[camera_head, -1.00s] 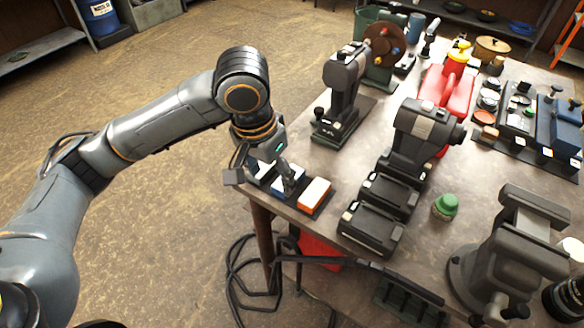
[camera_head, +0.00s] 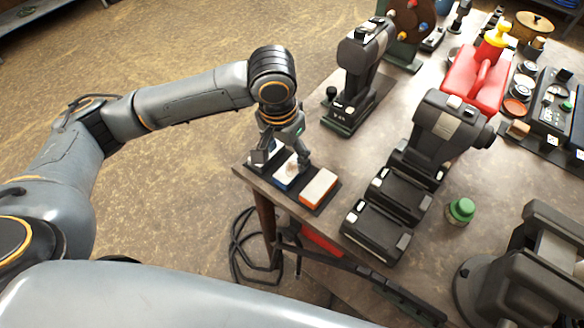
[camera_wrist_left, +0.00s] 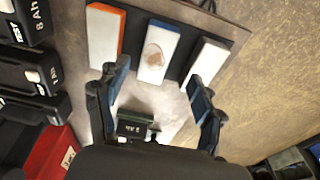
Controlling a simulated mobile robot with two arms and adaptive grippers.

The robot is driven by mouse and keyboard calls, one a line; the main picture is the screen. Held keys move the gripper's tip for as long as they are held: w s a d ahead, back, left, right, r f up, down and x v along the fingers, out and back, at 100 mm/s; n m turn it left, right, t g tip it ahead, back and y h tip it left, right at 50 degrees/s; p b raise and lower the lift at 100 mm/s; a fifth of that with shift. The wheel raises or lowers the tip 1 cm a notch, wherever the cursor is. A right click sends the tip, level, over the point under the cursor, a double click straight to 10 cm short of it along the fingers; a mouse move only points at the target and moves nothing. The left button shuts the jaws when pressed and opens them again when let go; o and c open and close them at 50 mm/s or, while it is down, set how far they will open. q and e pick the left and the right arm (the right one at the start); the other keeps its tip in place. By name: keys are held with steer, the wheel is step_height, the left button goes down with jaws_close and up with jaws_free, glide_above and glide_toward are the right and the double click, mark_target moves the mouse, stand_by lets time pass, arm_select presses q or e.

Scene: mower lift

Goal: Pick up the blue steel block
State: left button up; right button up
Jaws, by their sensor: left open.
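The blue steel block (camera_head: 291,174) is the middle one of three blocks on a dark tray (camera_head: 310,204) at the table's near left corner. In the left wrist view the block (camera_wrist_left: 156,50) has a pale top with a brown patch and a blue far edge. My left gripper (camera_head: 281,156) is open and empty over the tray. In the left wrist view its fingers (camera_wrist_left: 159,80) are spread to either side of the block's near end; I cannot tell if they touch it. My right gripper is not in view.
An orange-and-white block (camera_head: 319,187) and a white block (camera_wrist_left: 208,62) lie on either side. Black battery packs (camera_head: 376,232) stand right of the tray, and a drill-like tool (camera_head: 358,70) stands behind. A green-capped jar (camera_head: 461,210) and a vise (camera_head: 520,265) are further right.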

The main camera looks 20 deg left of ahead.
mark_target(292, 168)
arm_select(q)
steer(key=f, duration=0.2)
steer(key=f+p, duration=0.1)
steer(key=f, duration=0.1)
steer(key=shift+w+d+f, duration=0.1)
steer(key=shift+w+d, duration=0.15)
steer(key=shift+d, duration=0.15)
steer(key=shift+f, duration=0.35)
steer(key=shift+w+f, duration=0.1)
steer(key=shift+f, duration=0.05)
jaws_close()
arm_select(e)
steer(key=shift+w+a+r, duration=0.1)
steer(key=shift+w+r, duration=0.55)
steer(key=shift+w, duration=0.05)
